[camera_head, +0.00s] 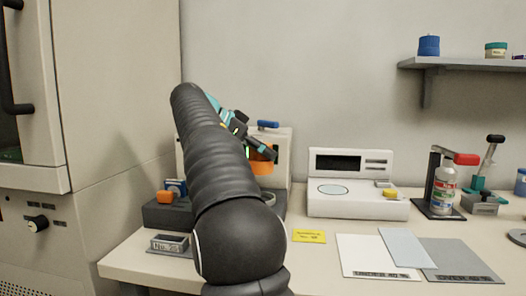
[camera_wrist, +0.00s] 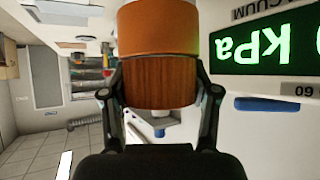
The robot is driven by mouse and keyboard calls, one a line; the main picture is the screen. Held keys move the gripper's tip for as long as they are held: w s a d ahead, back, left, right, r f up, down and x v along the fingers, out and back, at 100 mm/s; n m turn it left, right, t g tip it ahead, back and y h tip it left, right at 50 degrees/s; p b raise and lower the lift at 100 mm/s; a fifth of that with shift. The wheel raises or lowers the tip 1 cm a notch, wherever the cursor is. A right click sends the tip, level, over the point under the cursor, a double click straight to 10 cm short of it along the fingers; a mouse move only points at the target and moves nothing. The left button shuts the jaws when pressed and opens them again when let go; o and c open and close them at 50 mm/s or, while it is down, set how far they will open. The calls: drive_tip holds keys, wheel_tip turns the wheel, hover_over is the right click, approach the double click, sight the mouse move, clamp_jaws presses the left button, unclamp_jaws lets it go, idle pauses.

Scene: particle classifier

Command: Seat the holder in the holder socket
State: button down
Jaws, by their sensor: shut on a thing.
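The holder is most likely the cylinder (camera_wrist: 159,35) with an orange upper band and a brown, wood-like lower band, large in the wrist view. My gripper (camera_wrist: 159,85) is shut on it, one finger on each side. In the head view the orange part (camera_head: 262,167) shows at the end of my gripper (camera_head: 262,152), in front of a cream machine (camera_head: 283,140) with a blue handle. The holder is held in the air close to this machine. I cannot make out the holder socket; my arm hides much of this area.
A green kPa display (camera_wrist: 262,50) and a blue bar (camera_wrist: 266,104) are close on the right in the wrist view. A dark block (camera_head: 163,214) stands left of my arm.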

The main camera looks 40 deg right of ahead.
sight(263, 171)
drive_tip(key=shift+f+b, duration=2.55)
drive_tip(key=shift+f, duration=0.3)
drive_tip(key=shift+f+b, duration=0.95)
drive_tip(key=shift+f, duration=0.3)
drive_tip(key=shift+c, duration=1)
unclamp_jaws()
drive_tip(key=shift+a, duration=0.1)
drive_tip(key=v, duration=0.7)
drive_tip(key=shift+r, duration=0.2)
